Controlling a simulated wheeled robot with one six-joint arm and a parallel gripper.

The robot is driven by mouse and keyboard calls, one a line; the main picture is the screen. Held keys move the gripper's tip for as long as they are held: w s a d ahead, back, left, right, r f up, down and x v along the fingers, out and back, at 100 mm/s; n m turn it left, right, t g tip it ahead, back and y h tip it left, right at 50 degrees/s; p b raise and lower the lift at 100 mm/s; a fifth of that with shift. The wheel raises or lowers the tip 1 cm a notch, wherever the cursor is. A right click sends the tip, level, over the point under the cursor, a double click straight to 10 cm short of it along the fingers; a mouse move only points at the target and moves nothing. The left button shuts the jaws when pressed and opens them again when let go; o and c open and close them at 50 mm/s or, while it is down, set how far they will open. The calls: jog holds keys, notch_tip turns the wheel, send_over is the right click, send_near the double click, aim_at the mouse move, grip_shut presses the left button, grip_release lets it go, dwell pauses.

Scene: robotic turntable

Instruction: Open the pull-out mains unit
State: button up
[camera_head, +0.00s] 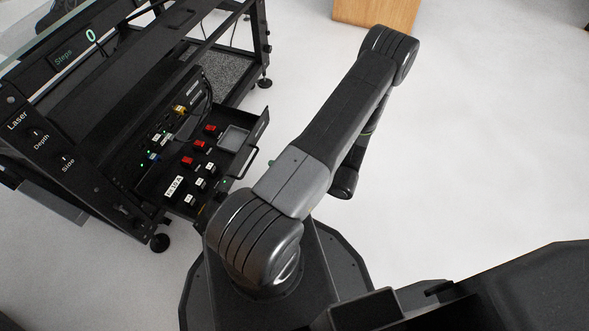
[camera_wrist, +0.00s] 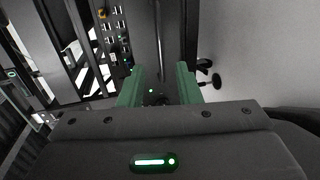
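The pull-out mains unit (camera_head: 236,140) is a black drawer low in the dark rig in the head view. It stands out from the rig, with red switches, white-labelled switches and a grey tray on top. Its bar handle (camera_head: 247,163) is on the front edge, close to my arm. In the wrist view my gripper (camera_wrist: 159,88) has two green fingers set apart, with a dark panel and a shiny long edge beyond them. I cannot tell whether the handle lies between the fingers. My arm hides most of my gripper in the head view.
The black rig (camera_head: 95,115) with a Steps display and Laser labels fills the left. Its feet (camera_head: 160,242) stand on the pale floor. A wooden block (camera_head: 375,12) is at the top. The floor right of my arm is clear.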

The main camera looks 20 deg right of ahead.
jog(key=p+v, duration=0.1)
jog(key=v, duration=0.4)
jog(key=shift+s+d, duration=0.25)
jog(key=shift+d, duration=0.1)
jog(key=b+x, duration=0.3)
jog(key=x, duration=1.1)
jog(key=shift+r+b, duration=0.15)
jog(key=shift+b, duration=0.15)
